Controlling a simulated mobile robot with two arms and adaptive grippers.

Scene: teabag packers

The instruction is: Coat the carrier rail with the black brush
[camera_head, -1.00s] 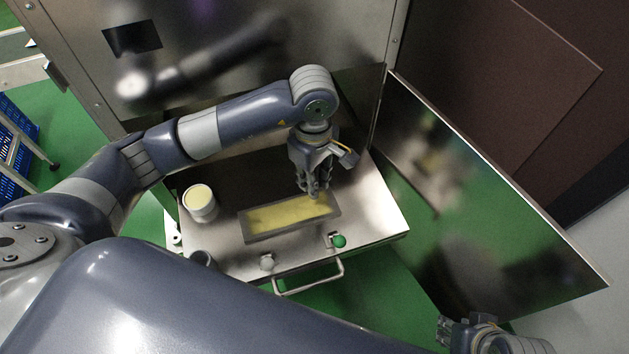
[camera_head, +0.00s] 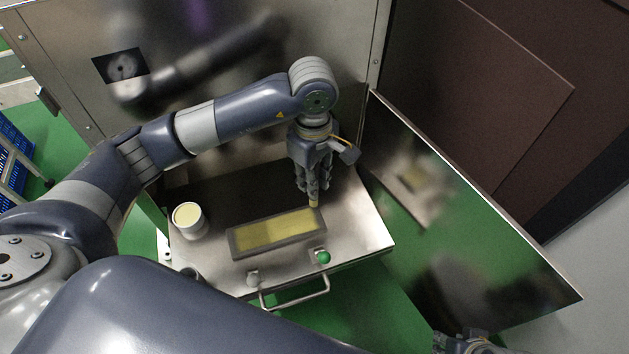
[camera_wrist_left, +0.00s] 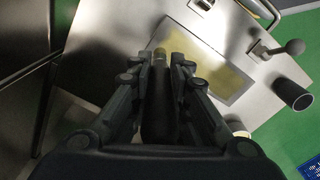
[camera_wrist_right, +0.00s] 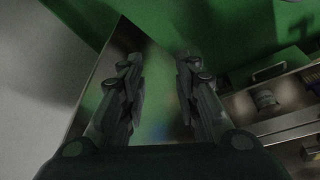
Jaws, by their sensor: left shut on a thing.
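The carrier rail appears to be the grey-framed rectangular strip (camera_head: 234,247) with a patchy yellow surface, lying on the steel table; it also shows in the left wrist view (camera_wrist_left: 213,104). My left gripper (camera_head: 313,190) is shut on the black brush, whose dark handle (camera_wrist_left: 160,105) runs between the fingers. The brush's yellowish tip (camera_head: 314,204) is at the rail's far right end; I cannot tell whether it touches. A pale pot (camera_head: 189,229) with yellow contents stands left of the rail. My right gripper (camera_wrist_right: 158,68) is open and empty, mostly out of the head view.
A dark empty cup (camera_wrist_left: 293,95) stands near the table's front left. A green-knobbed fitting (camera_head: 324,257) and a metal handle (camera_head: 300,303) are at the front edge. A steel wall rises behind, and a reflective door panel (camera_head: 470,220) stands open on the right.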

